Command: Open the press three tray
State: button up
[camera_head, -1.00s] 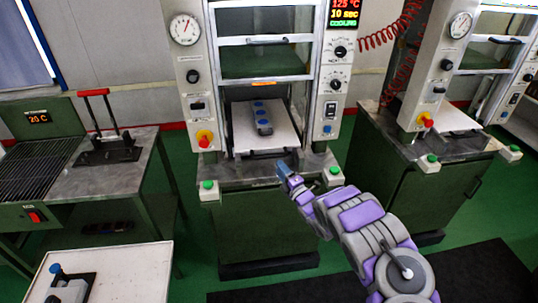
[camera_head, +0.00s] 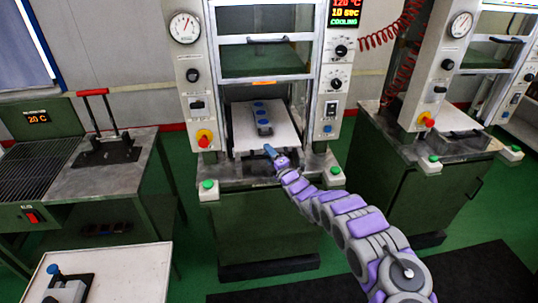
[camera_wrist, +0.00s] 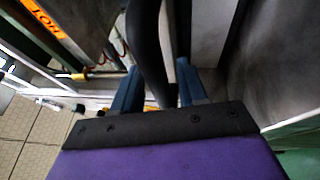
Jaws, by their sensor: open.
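The middle press (camera_head: 262,80) has a pale tray (camera_head: 285,133) bearing a grey mould (camera_head: 263,119) with blue spots. My gripper (camera_head: 270,151) is at the tray's front edge, slightly right of centre. In the wrist view my two blue fingers (camera_wrist: 158,92) are open, with a dark curved bar (camera_wrist: 149,45) running between them. The bar appears to be the tray's handle; contact with either finger cannot be told. The handle is mostly hidden by my gripper in the head view. No press number is readable.
The press display (camera_head: 345,12) reads 120 °C and COOLING. An orange HOT label (camera_wrist: 45,17) is close by in the wrist view. A second press (camera_head: 430,130) stands right; a green bench unit (camera_head: 100,165) and a white table (camera_head: 120,262) stand left.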

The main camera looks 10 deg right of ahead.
dwell(0.3)
jog(key=shift+w, duration=0.1)
jog(key=c, duration=0.7)
jog(key=shift+r, duration=0.1)
grip_shut()
